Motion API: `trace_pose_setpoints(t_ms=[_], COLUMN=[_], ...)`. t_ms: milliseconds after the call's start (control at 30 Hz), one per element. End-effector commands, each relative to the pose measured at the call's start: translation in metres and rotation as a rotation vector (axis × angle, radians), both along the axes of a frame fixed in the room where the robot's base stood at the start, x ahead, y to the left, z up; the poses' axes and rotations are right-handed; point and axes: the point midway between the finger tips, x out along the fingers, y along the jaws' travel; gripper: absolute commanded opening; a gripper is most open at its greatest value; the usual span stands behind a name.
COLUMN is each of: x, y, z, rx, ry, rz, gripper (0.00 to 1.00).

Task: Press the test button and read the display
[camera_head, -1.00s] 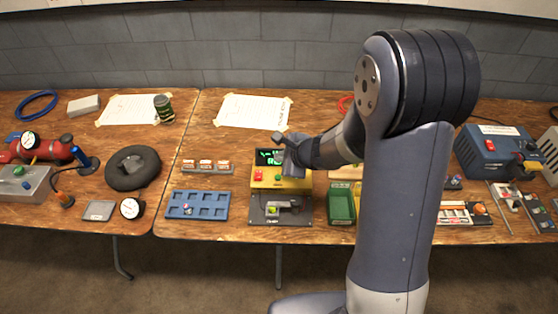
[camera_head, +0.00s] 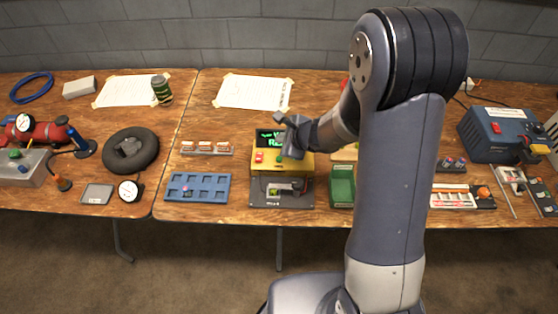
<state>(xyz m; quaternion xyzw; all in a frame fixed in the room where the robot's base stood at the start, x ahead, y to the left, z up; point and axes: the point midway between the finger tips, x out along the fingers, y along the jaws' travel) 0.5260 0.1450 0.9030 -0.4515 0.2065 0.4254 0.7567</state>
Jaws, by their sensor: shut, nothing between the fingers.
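A yellow tester box (camera_head: 302,166) stands on the wooden table near the middle. A red button (camera_head: 259,157) is at its front left. Its dark display (camera_head: 266,136) shows green text, but my gripper hides the right part. I can make out only a "V" above an "Re", not the whole reading. My gripper (camera_head: 285,149) is shut and empty, over the middle of the box and in front of the display. A small green spot shows by its tip. I cannot tell whether the gripper touches a button.
A dark board (camera_head: 257,197) with a small device lies in front of the box. A blue tray (camera_head: 177,191) is at its left, and a green bin (camera_head: 342,188) at its right. Taped papers (camera_head: 252,92) lie behind. A blue machine (camera_head: 486,140) stands far right.

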Motion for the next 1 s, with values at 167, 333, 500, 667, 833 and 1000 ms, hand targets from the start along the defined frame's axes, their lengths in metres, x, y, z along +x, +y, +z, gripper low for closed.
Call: trace_pose_setpoints(t_ms=[167,333,500,667,833,1000], x=[0.0,0.0,0.0,0.0,0.0,0.0], y=[0.0,0.0,0.0,0.0,0.0,0.0], z=[-0.034,-0.053,-0.062,-0.062,-0.061,-0.061], rx=[0.001,0.0,-0.001,0.0,0.0,0.0], ry=[0.003,0.0,0.0,0.0,0.0,0.0], rz=[0.0,0.0,0.001,0.0,0.0,0.0], gripper=[0.0,0.0,0.0,0.0,0.0,0.0])
